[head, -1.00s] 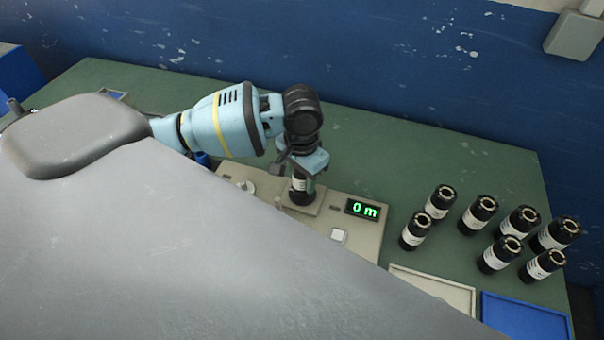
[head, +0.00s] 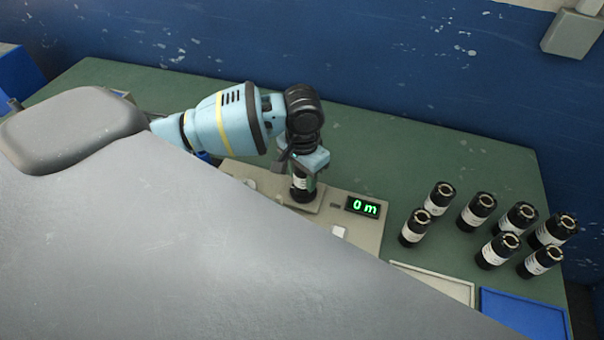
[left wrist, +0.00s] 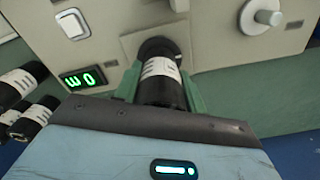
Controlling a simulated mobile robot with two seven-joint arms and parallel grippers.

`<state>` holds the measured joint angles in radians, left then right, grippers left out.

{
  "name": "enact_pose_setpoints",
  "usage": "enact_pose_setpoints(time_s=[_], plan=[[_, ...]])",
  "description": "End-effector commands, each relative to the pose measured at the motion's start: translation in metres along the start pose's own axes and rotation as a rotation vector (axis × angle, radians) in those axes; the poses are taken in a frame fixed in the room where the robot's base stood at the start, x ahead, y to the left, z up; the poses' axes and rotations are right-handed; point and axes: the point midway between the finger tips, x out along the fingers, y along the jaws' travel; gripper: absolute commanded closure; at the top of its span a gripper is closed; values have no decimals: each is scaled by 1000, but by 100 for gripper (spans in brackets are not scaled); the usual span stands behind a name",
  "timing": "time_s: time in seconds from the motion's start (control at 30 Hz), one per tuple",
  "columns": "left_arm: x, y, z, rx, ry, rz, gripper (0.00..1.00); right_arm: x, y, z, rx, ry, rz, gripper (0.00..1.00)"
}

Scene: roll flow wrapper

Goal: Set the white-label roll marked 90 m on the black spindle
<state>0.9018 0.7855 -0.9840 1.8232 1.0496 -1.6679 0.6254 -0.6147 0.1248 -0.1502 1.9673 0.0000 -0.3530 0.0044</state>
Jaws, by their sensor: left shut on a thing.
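My left gripper (head: 304,176) is shut on a black roll with a white label (head: 301,190). The roll stands upright at a square plate on the beige machine panel (head: 368,235). In the left wrist view the green fingers of the left gripper (left wrist: 160,88) sit on either side of the roll (left wrist: 160,68), whose far end meets a dark round part on the panel. The label print is too small to read. The black spindle cannot be told apart from the roll. My right gripper is not in view.
Several black rolls with pale labels (head: 477,212) stand upright on the green table (head: 440,165) at the right. A green display (head: 362,206) reads 0 m. A beige tray (head: 430,284) and a blue tray (head: 523,313) lie at the front right. A knob (left wrist: 262,17) sticks up from the panel.

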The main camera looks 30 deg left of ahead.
Motion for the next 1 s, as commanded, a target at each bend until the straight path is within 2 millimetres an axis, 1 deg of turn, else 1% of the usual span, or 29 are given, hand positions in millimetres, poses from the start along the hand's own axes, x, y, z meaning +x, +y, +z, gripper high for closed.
enact_pose_setpoints(time_s=[0.17,0.2,0.37,0.53,0.57,0.7,0.73,1.0], plan=[[0,0,0,0,0,1,85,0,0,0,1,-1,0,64],[0,0,0,0,0,1,54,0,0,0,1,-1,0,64],[0,0,0,0,0,1,34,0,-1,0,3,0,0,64],[0,0,0,0,0,1,34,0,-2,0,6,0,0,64],[0,0,0,0,-1,1,33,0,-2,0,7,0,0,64],[0,0,0,0,-1,0,14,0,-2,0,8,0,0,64],[0,0,0,0,-1,0,12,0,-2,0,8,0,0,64],[0,0,0,0,0,0,12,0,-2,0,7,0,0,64]])
